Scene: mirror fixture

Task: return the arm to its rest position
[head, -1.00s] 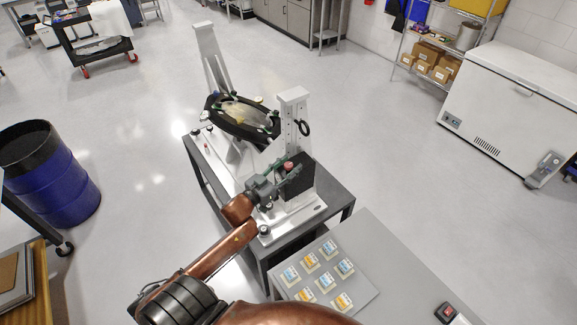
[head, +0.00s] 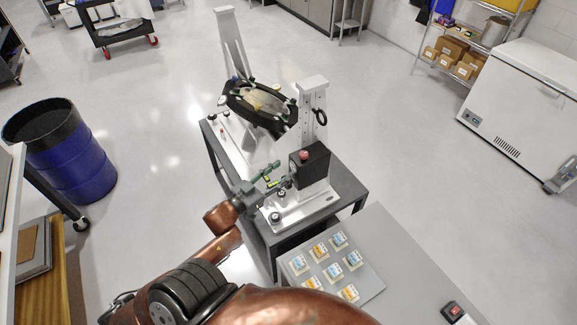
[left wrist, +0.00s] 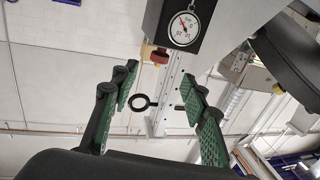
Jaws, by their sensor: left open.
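My left arm comes in from the bottom of the head view. Its left gripper (head: 275,178) is open, with its green-padded fingers apart and nothing between them, just left of the black box (head: 317,165) with a red knob (head: 304,155) on the mirror fixture. In the left wrist view the open fingers (left wrist: 162,92) frame a black ring handle (left wrist: 140,103) farther off on the white post. A dial gauge (left wrist: 187,25) and the red knob (left wrist: 159,55) show above them. My right gripper is not in view.
The white fixture post (head: 312,105) and round mirror mount (head: 257,105) stand on a dark-framed table (head: 347,190). A blue drum (head: 75,165) stands at left. Open floor lies between.

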